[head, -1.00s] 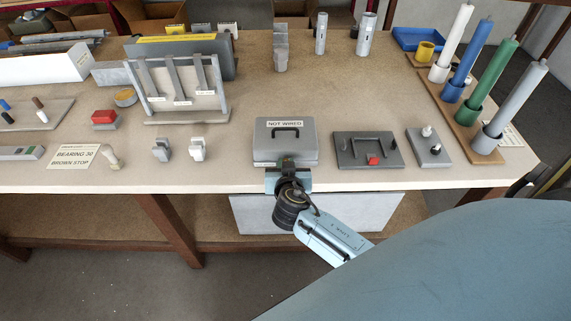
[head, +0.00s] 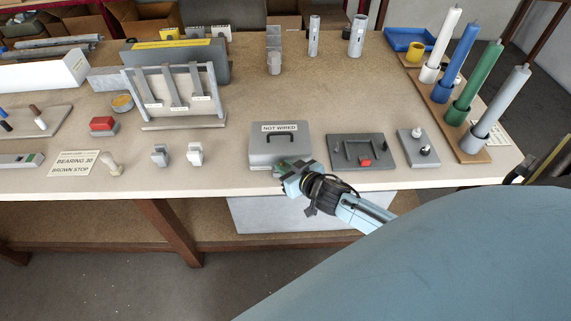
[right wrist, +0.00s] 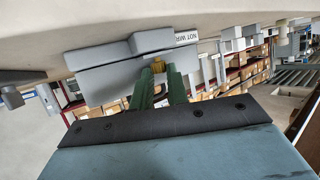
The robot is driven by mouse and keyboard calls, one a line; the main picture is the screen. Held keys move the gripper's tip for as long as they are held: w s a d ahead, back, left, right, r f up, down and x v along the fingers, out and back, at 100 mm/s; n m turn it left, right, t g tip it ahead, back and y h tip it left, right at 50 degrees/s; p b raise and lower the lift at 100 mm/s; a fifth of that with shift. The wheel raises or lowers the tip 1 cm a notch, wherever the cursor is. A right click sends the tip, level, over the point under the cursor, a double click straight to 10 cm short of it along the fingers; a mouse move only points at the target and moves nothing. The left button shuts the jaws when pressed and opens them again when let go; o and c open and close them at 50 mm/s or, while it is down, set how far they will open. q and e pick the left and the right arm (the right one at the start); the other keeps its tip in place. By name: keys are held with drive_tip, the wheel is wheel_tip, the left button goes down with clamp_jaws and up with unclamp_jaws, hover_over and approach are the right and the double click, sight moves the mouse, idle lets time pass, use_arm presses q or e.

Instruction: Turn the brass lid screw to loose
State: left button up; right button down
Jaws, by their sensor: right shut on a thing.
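The grey box (head: 280,150) stands near the front edge of the table, with a black handle and a "NOT WIRED" label on its lid. It also shows in the right wrist view (right wrist: 105,75), tilted in the picture. The brass lid screw (right wrist: 158,67) is at the box's front face, between my right gripper's green fingertips. My right gripper (head: 284,168) reaches the front of the box from the right and is shut on the screw; in the head view the gripper hides the screw. The left gripper is not in view.
A dark grey plate (head: 345,158) with a red block (head: 366,162) lies right of the box. Grey and white clips (head: 195,154) stand left of the box. The table's middle behind the box is clear.

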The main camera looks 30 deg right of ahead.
idle(0.3)
drive_tip(key=c, duration=1.4)
unclamp_jaws()
drive_tip(key=shift+o, duration=0.2)
drive_tip(key=shift+d, duration=0.15)
